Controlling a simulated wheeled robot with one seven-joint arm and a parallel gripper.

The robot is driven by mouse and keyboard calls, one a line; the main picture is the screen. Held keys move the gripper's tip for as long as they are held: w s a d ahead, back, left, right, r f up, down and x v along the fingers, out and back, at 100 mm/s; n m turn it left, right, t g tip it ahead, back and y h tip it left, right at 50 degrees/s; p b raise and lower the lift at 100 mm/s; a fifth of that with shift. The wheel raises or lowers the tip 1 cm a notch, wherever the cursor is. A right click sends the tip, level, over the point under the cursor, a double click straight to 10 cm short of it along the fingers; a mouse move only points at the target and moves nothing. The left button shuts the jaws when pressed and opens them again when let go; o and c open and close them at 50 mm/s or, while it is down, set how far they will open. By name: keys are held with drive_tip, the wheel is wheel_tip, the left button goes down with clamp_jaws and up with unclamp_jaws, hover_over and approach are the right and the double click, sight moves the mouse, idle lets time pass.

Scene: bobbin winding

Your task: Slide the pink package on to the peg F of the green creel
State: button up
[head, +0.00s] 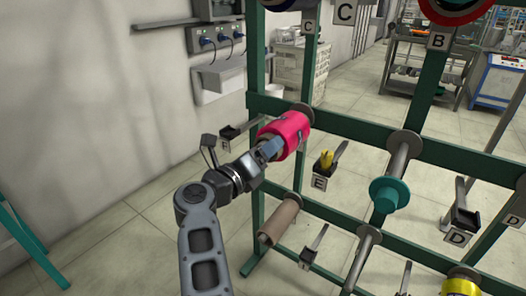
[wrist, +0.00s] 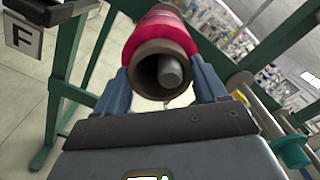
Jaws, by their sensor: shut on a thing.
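The pink package (head: 287,132) is at the upper left of the green creel (head: 345,123), in front of a grey disc on its rail. In the wrist view the pink package (wrist: 157,32) has a brown tube facing me, and the round grey end of a peg (wrist: 170,70) shows inside its bore. The package is around this peg. My gripper (head: 270,149) is shut on the tube's near end, with blue fingers on both sides in the wrist view (wrist: 160,85). The F plate (wrist: 22,37) hangs beside it at the left.
A teal package (head: 389,194) sits on a peg to the right. A bare brown tube (head: 280,219) is on a lower peg. The E holder (head: 322,170) with a yellow item stands close right of the pink package. Open floor lies at the left.

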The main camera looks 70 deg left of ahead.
idle(0.3)
drive_tip(key=o, duration=1.2)
drive_tip(key=shift+s+f, duration=0.1)
drive_tip(key=shift+p+v, duration=0.65)
drive_tip(key=shift+v, duration=3.2)
